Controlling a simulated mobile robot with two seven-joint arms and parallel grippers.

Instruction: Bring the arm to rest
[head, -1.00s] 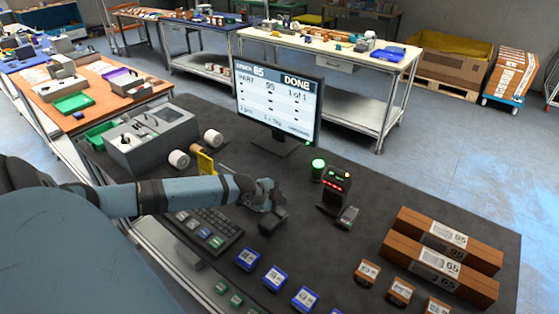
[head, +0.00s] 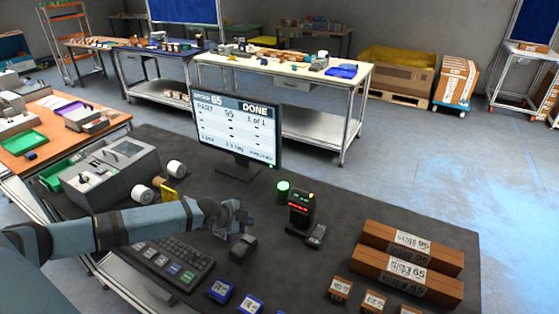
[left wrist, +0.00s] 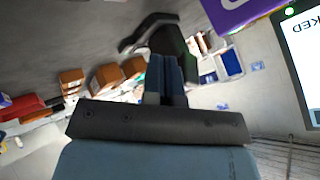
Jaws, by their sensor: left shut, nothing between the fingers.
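My left arm comes in from the left in the head view, low over the dark workbench (head: 345,230). My left gripper (head: 238,218) is shut and empty, just behind a small black block (head: 243,247) and above the far right end of the keyboard (head: 165,262). I cannot tell the exact gap to the bench. In the left wrist view the shut fingers (left wrist: 166,78) point away from the camera, with a dark curved object beyond them. My right gripper is not in view.
The monitor (head: 236,128) reads DONE. A scanner stand (head: 301,210) with red lights and a green lamp (head: 283,188) stand right of the gripper. Two long brown boxes (head: 412,258) lie at the right. A grey machine (head: 110,177) stands left.

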